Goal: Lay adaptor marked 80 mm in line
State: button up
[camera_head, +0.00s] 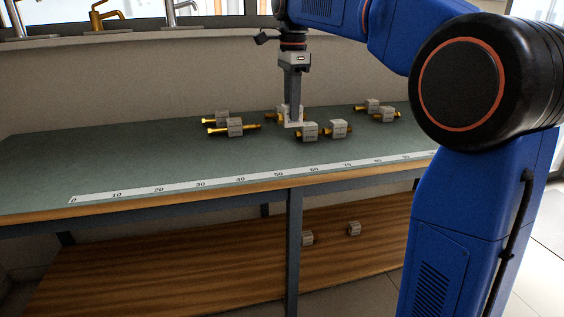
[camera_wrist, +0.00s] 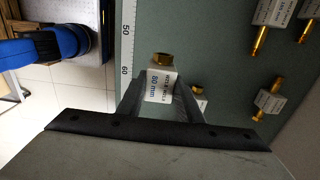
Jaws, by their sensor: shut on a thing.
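The adaptor marked 80 mm (camera_wrist: 160,86) is a pale block with a brass end, its blue-printed label facing the camera in the wrist view. My gripper (camera_wrist: 160,92) is shut on it, with one finger on each side. In the head view my gripper (camera_head: 293,122) points down over the green bench top (camera_head: 120,160), behind the measuring strip. The adaptor is largely hidden there by the fingers, and I cannot tell whether it touches the bench.
A measuring strip (camera_head: 180,186) runs along the bench's front edge. Similar brass-ended blocks lie nearby: a pair at left (camera_head: 235,127), two just right of my gripper (camera_head: 336,128), and more farther right (camera_head: 385,114). Two blocks (camera_head: 353,229) sit on the lower shelf. The bench's left part is clear.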

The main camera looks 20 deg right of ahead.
notch_tip(320, 180, down, 10)
jog(key=shift+r, duration=0.1)
dwell(0.4)
jog(key=o, duration=1.1)
notch_tip(320, 180, up, 12)
jog(key=shift+r, duration=0.1)
jog(key=shift+s, duration=0.1)
